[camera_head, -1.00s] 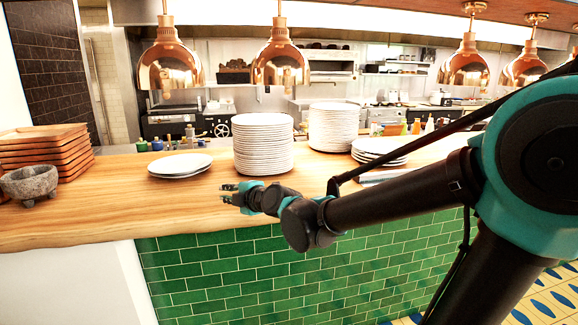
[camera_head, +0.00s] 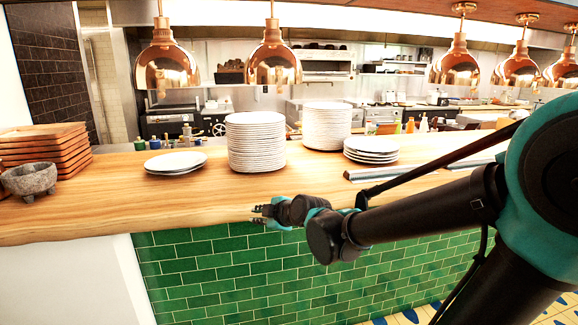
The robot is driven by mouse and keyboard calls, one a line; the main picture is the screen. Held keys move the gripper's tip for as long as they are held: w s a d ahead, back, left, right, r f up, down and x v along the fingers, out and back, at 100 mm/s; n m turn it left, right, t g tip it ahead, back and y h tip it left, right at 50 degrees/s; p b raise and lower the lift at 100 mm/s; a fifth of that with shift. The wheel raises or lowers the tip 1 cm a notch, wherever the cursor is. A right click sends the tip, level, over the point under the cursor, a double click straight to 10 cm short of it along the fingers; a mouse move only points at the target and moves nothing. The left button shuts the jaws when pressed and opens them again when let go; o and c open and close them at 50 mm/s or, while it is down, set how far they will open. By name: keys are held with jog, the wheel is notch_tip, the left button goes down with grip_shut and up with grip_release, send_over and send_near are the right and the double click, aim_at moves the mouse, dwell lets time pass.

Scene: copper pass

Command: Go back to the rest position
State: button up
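My gripper (camera_head: 262,215) is at the front edge of the wooden counter (camera_head: 110,215), in front of the tall plate stack. Its fingers point left, and a small gap seems to show between the fingertips. I see nothing held between them. My arm reaches in from the right side of the view, with the wrist in front of the green tiled counter face.
A tall plate stack (camera_head: 256,142), a second stack (camera_head: 326,126), a low stack (camera_head: 371,150) and a few flat plates (camera_head: 176,162) stand on the counter. Wooden trays (camera_head: 42,148) and a stone bowl (camera_head: 29,180) are left. Copper lamps (camera_head: 273,62) hang above.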

jog(key=s+d+f+m+g+h, duration=0.1)
jog(key=s+d+f+m+h, duration=0.1)
jog(key=s+d+f+m, duration=0.3)
jog(key=s+d+f+m+g+h, duration=0.2)
jog(key=s+d+f+m, duration=0.4)
jog(key=d, duration=0.8)
jog(key=s+d+f+m+g+h, duration=0.2)
jog(key=s+d+f+m+h, duration=0.2)
jog(key=d+f+m, duration=0.3)
jog(key=shift+s+d+f+m, duration=0.3)
jog(key=shift+s+d+m, duration=0.6)
jog(key=shift+d, duration=0.25)
jog(key=shift+o, duration=0.5)
